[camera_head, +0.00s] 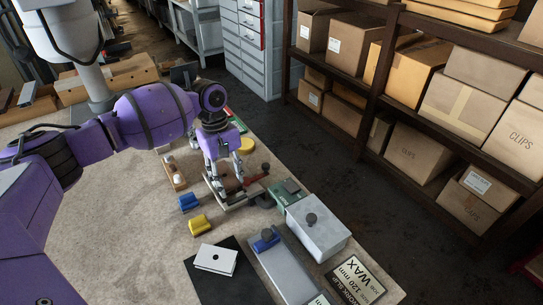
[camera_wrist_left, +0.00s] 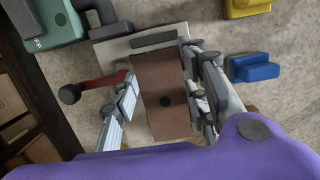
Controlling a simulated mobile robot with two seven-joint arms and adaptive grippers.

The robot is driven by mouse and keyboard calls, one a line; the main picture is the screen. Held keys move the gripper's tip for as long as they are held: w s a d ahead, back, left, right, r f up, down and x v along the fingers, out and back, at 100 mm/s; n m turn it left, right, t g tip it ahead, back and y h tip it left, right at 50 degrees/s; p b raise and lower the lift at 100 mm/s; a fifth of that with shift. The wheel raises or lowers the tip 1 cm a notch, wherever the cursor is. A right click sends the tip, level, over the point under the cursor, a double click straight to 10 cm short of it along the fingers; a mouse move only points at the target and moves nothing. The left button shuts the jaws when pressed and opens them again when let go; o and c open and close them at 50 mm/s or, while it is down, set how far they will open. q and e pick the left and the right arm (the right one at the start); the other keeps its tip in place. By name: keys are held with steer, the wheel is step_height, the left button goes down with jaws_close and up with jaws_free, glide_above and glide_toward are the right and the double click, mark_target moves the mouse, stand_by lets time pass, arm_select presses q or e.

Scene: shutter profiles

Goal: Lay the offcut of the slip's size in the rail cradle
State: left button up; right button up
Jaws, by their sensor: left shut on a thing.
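My left gripper (camera_head: 226,188) is shut on a brown block (camera_wrist_left: 160,75) with a dark round spot. In the left wrist view its fingers (camera_wrist_left: 160,98) stand on either side of the block. The block is over or on a pale base (camera_wrist_left: 113,50) with a dark bar and a red-handled lever (camera_wrist_left: 95,84); I cannot tell if it rests there. A blue profile piece (camera_head: 188,202) and a yellow one (camera_head: 199,224) lie apart on the table. I cannot tell surely which fixture is the rail cradle. My right gripper is out of view.
A grey box with a knob (camera_head: 318,228), a green device (camera_head: 287,191) and a grey plate (camera_head: 283,268) stand near the table's right edge. The table's left middle (camera_head: 110,225) is clear.

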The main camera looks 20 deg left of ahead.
arm_select(q)
steer(key=shift+f, duration=0.2)
steer(key=shift+f, duration=0.4)
steer(key=o, duration=1.3)
steer(key=r, duration=0.4)
steer(key=w+a+r, duration=0.1)
steer(key=r, duration=0.8)
steer(key=shift+w+a, duration=0.25)
steer(key=shift+a, duration=0.1)
